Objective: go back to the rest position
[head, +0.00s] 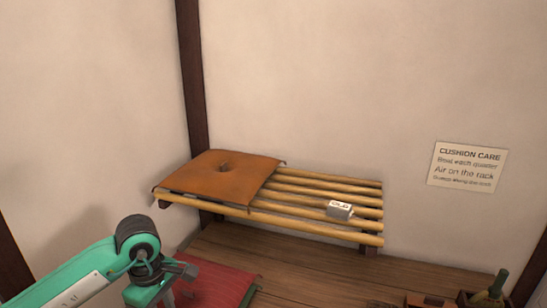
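My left arm comes in at the lower left, and its gripper (168,288) is at the bottom edge, partly cut off. Its fingers are not clear enough to tell open from shut. It is in front of the left part of a red cushion (222,284), with no clear sign of contact. My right gripper is out of view.
A slatted bamboo rack (318,189) stands against the wall. An orange cushion (222,178) lies on its left part, and a small grey block labelled "OLD" (340,210) on its right. A cushion care sign (467,167) hangs at right. A dark green bottle (497,284) stands at lower right.

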